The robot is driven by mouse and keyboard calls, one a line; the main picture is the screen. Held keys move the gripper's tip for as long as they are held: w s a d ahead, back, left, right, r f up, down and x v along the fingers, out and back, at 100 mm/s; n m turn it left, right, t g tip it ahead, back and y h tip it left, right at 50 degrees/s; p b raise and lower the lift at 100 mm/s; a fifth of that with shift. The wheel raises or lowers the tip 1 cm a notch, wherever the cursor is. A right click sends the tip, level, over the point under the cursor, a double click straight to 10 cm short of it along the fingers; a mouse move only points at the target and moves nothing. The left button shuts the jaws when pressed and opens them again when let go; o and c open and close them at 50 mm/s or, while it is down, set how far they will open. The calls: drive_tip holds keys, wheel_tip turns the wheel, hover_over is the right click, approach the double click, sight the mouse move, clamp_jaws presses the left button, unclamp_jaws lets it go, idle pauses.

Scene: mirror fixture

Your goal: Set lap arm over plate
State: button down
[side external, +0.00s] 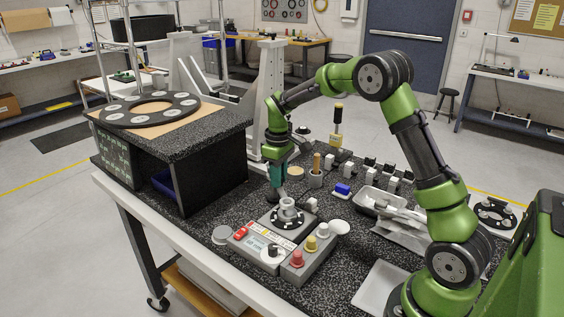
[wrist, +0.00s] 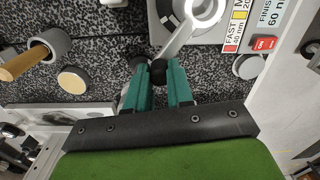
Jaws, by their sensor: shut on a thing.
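The polishing unit's dark plate (side external: 284,223) with light round spots sits on a grey base on the bench. A pale ring (side external: 288,204) shows above the plate in the side view. In the wrist view the lap arm (wrist: 178,42) is a light grey bar running from a bright ring (wrist: 219,12) down to a dark round end between my fingers. My gripper (wrist: 158,72), with teal fingers, is shut on that dark end. In the side view my gripper (side external: 277,180) is just behind and above the unit. The exact contact is partly hidden by the fingers.
A control box (side external: 258,250) and a button box (side external: 306,258) stand in front of the unit. A wooden-handled tool (wrist: 25,62) in a grey cup is at left in the wrist view. A dark cabinet (side external: 215,170) stands left, a grey tray (side external: 380,203) right.

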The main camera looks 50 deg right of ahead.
idle(0.4)
drive_tip(key=c, duration=1)
unclamp_jaws()
wheel_tip(320, 180, up, 17)
drive_tip(key=s+a+f+m+t+y, duration=0.1)
drive_tip(key=s+a+m+t, duration=0.1)
drive_tip(key=s+a, duration=0.5)
drive_tip(key=s+a+f+m+t+y, duration=0.1)
drive_tip(key=s+a+m+t, duration=0.2)
drive_tip(key=s, duration=1.2)
drive_tip(key=a+t, duration=0.2)
drive_tip(key=a, duration=0.3)
drive_tip(key=shift+s+m, duration=0.3)
